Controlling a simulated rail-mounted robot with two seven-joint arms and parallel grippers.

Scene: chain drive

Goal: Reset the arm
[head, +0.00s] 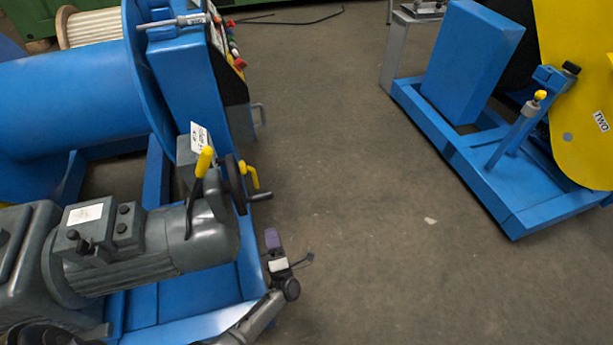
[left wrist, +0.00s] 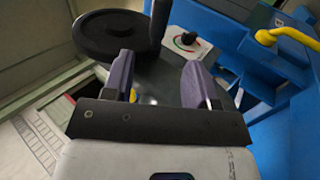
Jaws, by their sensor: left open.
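My left gripper (head: 274,242) is in the lower middle of the head view, just right of the left machine's blue base frame, below the crank handles. In the left wrist view its two purple fingers (left wrist: 160,75) stand apart with nothing between them. Beyond them is a dark round wheel (left wrist: 110,36), a dial plate with a coloured scale (left wrist: 188,43) and a yellow handle (left wrist: 290,36). In the head view a dark handwheel (head: 235,184) and a yellow-gripped lever (head: 204,161) sit on the grey motor unit (head: 150,245). My right gripper is not in view.
The left machine has a large blue drum (head: 70,130) and a control panel with coloured knobs (head: 232,50). A second blue machine (head: 480,165) with a yellow disc (head: 580,110) stands at the right. The floor (head: 360,180) between them is mostly clear.

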